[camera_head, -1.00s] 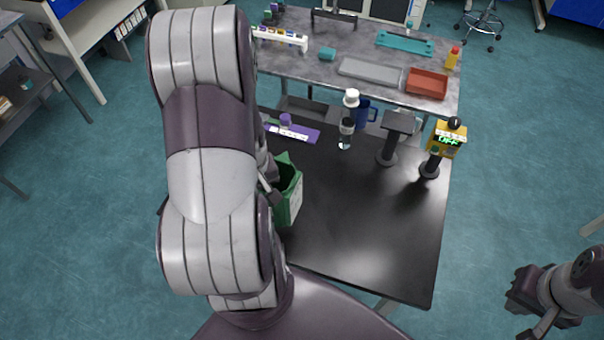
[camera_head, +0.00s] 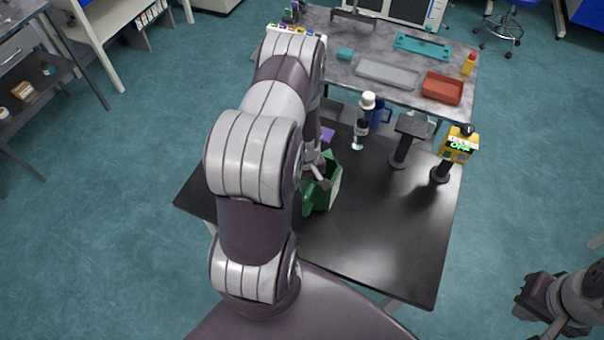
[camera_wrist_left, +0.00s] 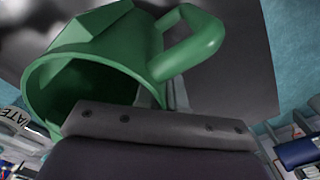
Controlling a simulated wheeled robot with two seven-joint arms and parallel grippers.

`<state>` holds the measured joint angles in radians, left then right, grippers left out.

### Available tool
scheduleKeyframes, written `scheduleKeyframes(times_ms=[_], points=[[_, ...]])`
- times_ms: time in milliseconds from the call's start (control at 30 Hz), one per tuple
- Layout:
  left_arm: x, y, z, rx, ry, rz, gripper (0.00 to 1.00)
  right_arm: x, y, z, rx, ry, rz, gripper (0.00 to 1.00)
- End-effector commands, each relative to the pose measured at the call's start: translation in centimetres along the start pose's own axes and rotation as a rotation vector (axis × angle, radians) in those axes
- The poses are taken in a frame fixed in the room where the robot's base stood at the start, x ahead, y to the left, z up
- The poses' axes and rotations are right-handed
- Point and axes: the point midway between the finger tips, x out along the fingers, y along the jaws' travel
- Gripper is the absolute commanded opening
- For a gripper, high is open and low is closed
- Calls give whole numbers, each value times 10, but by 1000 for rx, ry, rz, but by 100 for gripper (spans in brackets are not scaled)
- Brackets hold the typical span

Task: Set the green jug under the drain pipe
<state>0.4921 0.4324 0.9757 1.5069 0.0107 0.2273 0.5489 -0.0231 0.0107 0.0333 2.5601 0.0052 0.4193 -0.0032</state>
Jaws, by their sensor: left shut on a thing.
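The green jug (camera_head: 328,190) is at the left-middle of the black table in the head view, partly hidden by my left arm. My left gripper (camera_head: 318,172) is shut on it. In the left wrist view the jug (camera_wrist_left: 95,62) shows its open mouth and its handle, with the fingers (camera_wrist_left: 165,95) at the handle's side. I cannot tell whether the jug touches the table. I cannot pick out the drain pipe with certainty. My right gripper (camera_head: 535,305) is at the lower right, off the table; its jaws are unclear.
On the black table (camera_head: 385,245) stand a clear white-capped bottle (camera_head: 359,134), a dark stand (camera_head: 404,140) and a yellow device (camera_head: 458,145) with a green display. A blue jug (camera_head: 380,114) is behind the bottle. The front right of the table is bare. A grey bench (camera_head: 340,75) stands beyond.

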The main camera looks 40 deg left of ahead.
Motion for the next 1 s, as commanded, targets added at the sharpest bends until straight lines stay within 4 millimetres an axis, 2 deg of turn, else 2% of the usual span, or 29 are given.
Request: scheduleKeyframes(times_ms=[433,467,500,533,800,867,1000], points=[[6,1,-2,0,5,3,0,2,0,0,0,0,0,0],[7,0,0,0,1,1,18,2,0,0,0,0,0,0],[6,0,0,0,1,1,31,2,0,0,0,0,0,0],[6,0,0,0,1,1,34,2,0,0,0,0,0,0],[5,0,0,0,1,1,34,0,0,0,0,0,0,0],[0,0,0,0,1,1,34,-3,0,0,0,0,0,0],[-17,1,-2,0,6,4,34,4,0,0,0,0,0,0]])
